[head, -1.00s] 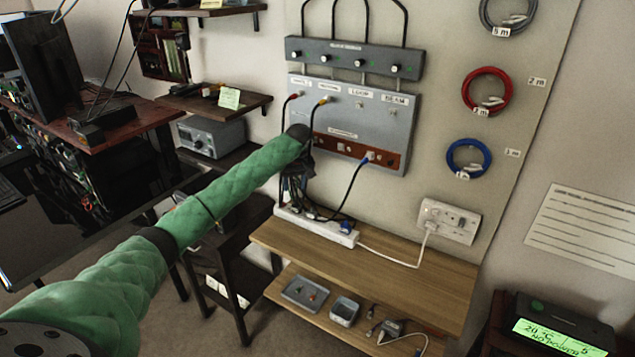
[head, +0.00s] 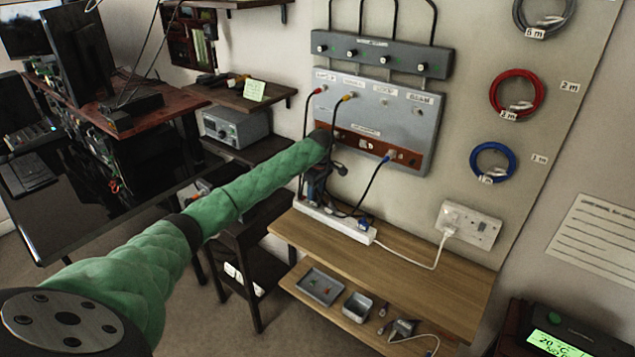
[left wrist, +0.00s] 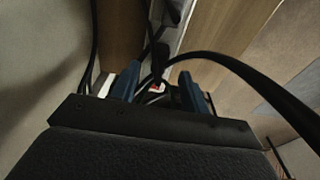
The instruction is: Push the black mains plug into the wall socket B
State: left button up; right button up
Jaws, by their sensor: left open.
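My left gripper (head: 318,180) is at the end of the green-sleeved arm, low in front of the grey wall panel and above the white power strip (head: 335,222). In the left wrist view its two blue fingers (left wrist: 158,88) are apart, with dark cable and part of the strip seen between and beyond them. Black plugs and leads crowd the strip below the gripper; I cannot tell which is the black mains plug. The white double wall socket (head: 484,232) is to the right of the gripper. A white plug (head: 451,221) sits in its left side. Socket letters are not legible.
The wooden shelf (head: 420,275) under the strip is mostly clear, crossed by a white cable (head: 420,262). A lower shelf holds a grey tray (head: 320,287) and a small box (head: 358,306). Coiled red (head: 516,95) and blue (head: 492,161) cables hang on the wall.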

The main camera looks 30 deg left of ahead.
aim_at(315, 199)
pick_arm(q)
jog(key=shift+a+f+p, duration=0.2)
jog(key=shift+f+p, duration=0.3)
jog(key=shift+f, duration=1.55)
pick_arm(e)
jog(key=shift+s+d+f, duration=0.15)
jog(key=shift+f, duration=0.35)
jog(key=shift+s+d+f, duration=0.15)
jog(key=shift+d+f, duration=0.05)
jog(key=shift+f, duration=0.3)
jog(key=shift+s+d+f, duration=0.15)
jog(key=shift+f, duration=0.35)
pick_arm(q)
grip_shut()
jog(key=shift+w+r+p, duration=0.1)
jog(key=shift+r+p, duration=0.25)
jog(key=shift+p, duration=0.05)
pick_arm(e)
jog(key=shift+r, duration=0.4)
pick_arm(q)
jog(key=shift+r+p, duration=0.3)
jog(key=shift+r, duration=0.05)
pick_arm(e)
jog(key=shift+r, duration=0.3)
